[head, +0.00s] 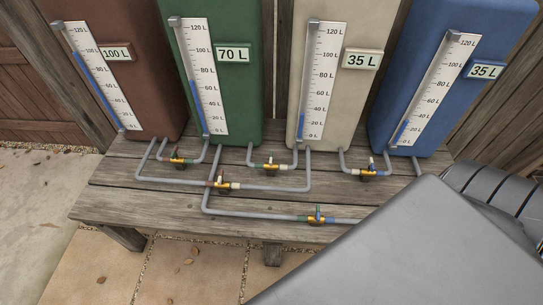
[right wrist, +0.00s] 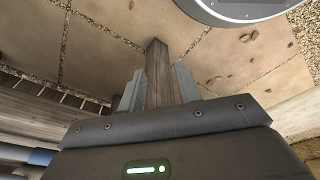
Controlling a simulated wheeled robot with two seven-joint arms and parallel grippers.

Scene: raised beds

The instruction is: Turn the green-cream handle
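The green-cream handle (head: 271,161) is a small lever on a brass valve. The valve sits in the grey pipe between the green tank (head: 226,117) and the cream tank (head: 349,103), just in front of them on the bench. The lever's exact angle is too small to tell. My right gripper (right wrist: 159,88) is open in the right wrist view, with its two grey fingers apart and a wooden leg (right wrist: 157,62) showing between and beyond them. In the head view my grey right arm covers the lower right and the gripper is hidden. My left gripper is not in view.
Other valves sit on the pipes: brown-green (head: 177,157), middle (head: 222,184), cream-blue (head: 371,170) and front (head: 317,217). The brown tank (head: 140,122) and the blue tank (head: 403,134) stand at the ends of the wooden bench (head: 130,207). Bench space in front is partly clear.

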